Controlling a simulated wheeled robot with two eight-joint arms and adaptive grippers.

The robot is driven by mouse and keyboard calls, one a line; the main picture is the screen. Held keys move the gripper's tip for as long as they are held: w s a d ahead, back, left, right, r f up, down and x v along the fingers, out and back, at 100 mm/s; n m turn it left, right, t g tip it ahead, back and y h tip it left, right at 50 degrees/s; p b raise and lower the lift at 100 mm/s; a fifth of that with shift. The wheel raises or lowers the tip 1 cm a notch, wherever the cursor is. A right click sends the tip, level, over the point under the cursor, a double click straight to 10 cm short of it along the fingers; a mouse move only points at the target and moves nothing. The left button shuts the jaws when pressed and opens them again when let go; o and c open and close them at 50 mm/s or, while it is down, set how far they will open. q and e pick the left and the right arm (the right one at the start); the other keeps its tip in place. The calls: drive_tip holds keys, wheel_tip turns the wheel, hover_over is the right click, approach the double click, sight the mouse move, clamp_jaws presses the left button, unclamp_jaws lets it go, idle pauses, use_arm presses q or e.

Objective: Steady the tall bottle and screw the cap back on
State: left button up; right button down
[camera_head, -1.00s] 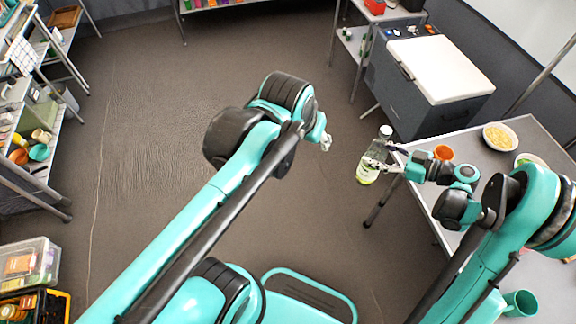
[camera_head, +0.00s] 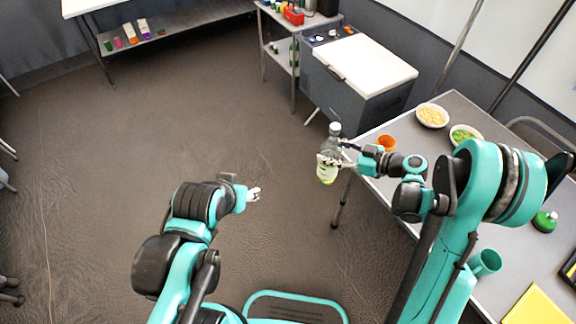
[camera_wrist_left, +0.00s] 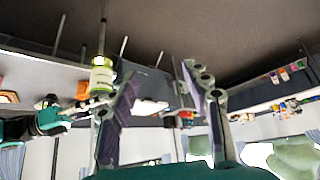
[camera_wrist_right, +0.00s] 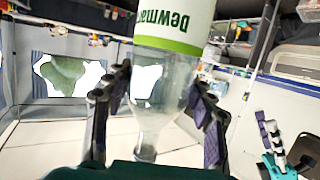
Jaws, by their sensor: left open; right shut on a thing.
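The tall bottle (camera_head: 327,172) is clear with a white and green label. My right gripper (camera_head: 334,160) is shut on its clear upper part and holds it roughly upright off the table's left edge. The bottle fills the middle of the right wrist view (camera_wrist_right: 172,75), inverted, between the fingers. Its top looks pale in the head view; I cannot tell whether that is a cap. My left gripper (camera_head: 254,193) is open and empty, left of the bottle and apart from it. The bottle also shows in the left wrist view (camera_wrist_left: 102,76), left of the open fingers.
The table (camera_head: 464,108) at right holds an orange cup (camera_head: 387,143), two bowls, a teal mug (camera_head: 485,262) and a green-topped item (camera_head: 544,222). A white-lidded cooler (camera_head: 360,65) stands behind. The floor left of the bottle is clear.

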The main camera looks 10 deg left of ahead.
drive_tip(key=s+d+r+m+t+h, duration=0.2)
drive_tip(key=d+r+m+t+h, duration=0.1)
drive_tip(key=d, duration=0.4)
drive_tip(key=s+d+r+m+t+h, duration=0.1)
drive_tip(key=d+r+m+t+h, duration=0.3)
drive_tip(key=d+m+t+h, duration=0.1)
drive_tip(key=shift+s+d+r+m+t+h, duration=0.35)
drive_tip(key=shift+d+m+h, duration=0.35)
drive_tip(key=shift+d+m, duration=0.45)
